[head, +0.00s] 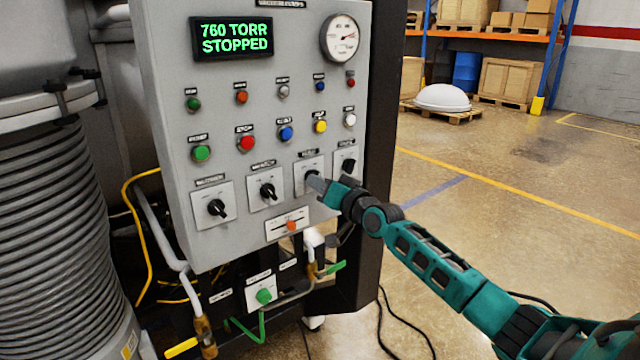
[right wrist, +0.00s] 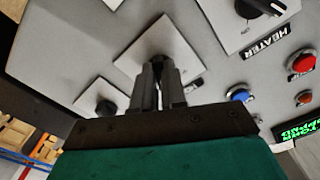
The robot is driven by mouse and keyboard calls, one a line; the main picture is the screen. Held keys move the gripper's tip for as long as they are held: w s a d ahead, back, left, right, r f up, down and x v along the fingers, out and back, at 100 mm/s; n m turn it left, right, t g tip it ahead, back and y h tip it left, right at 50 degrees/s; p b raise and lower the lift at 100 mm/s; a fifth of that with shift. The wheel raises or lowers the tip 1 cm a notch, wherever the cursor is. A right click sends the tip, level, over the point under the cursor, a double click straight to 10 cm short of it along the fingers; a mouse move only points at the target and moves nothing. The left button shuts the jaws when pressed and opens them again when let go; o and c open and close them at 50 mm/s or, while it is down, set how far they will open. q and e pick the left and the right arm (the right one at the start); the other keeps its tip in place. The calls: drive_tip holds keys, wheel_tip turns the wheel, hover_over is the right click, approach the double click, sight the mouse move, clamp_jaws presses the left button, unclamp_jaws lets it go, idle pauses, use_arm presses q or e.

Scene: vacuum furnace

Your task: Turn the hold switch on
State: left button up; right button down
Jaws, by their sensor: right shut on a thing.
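The grey control panel (head: 215,110) has a row of black rotary switches on white plates. My right gripper (head: 318,182) is at the third switch from the left (head: 302,183), whose label I cannot read clearly. In the right wrist view the gripper's fingers (right wrist: 158,90) are closed around that switch's black knob, on its white plate (right wrist: 185,55). The fingers hide most of the knob, so its angle is unclear. The neighbouring switch (right wrist: 258,8) is labelled HEATER. The fourth switch (head: 347,165) is just right of my gripper. My left gripper is out of view.
The display (head: 232,38) reads 760 TORR STOPPED. A gauge (head: 341,38) and rows of coloured buttons (head: 247,142) are above the switches. A small plate with an orange slider (head: 291,225) sits below. Open floor (head: 500,230) lies to the right.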

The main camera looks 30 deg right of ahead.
idle(0.4)
drive_tip(key=c, duration=1.2)
unclamp_jaws()
drive_tip(key=s, duration=0.8)
drive_tip(key=s+d+p, duration=0.1)
drive_tip(key=s, duration=0.4)
drive_tip(key=shift+w, duration=0.1)
drive_tip(key=s+a+f+n+g, duration=0.2)
drive_tip(key=s+a+f, duration=0.35)
drive_tip(key=f, duration=0.45)
drive_tip(key=s+a+f+n+g, duration=0.2)
drive_tip(key=s+a+f, duration=0.3)
drive_tip(key=f, duration=0.4)
drive_tip(key=s+a+f+n+g, duration=0.1)
drive_tip(key=s+a+f, duration=0.1)
drive_tip(key=s+a, duration=0.1)
drive_tip(key=s+a+f+n+g, duration=0.1)
drive_tip(key=s+a+f, duration=0.2)
drive_tip(key=a, duration=0.2)
drive_tip(key=s+a+f+n+g, duration=0.1)
drive_tip(key=s+a+f, duration=0.2)
drive_tip(key=s+a, duration=0.1)
drive_tip(key=shift+a+f+n, duration=0.25)
drive_tip(key=shift+a+n, duration=0.15)
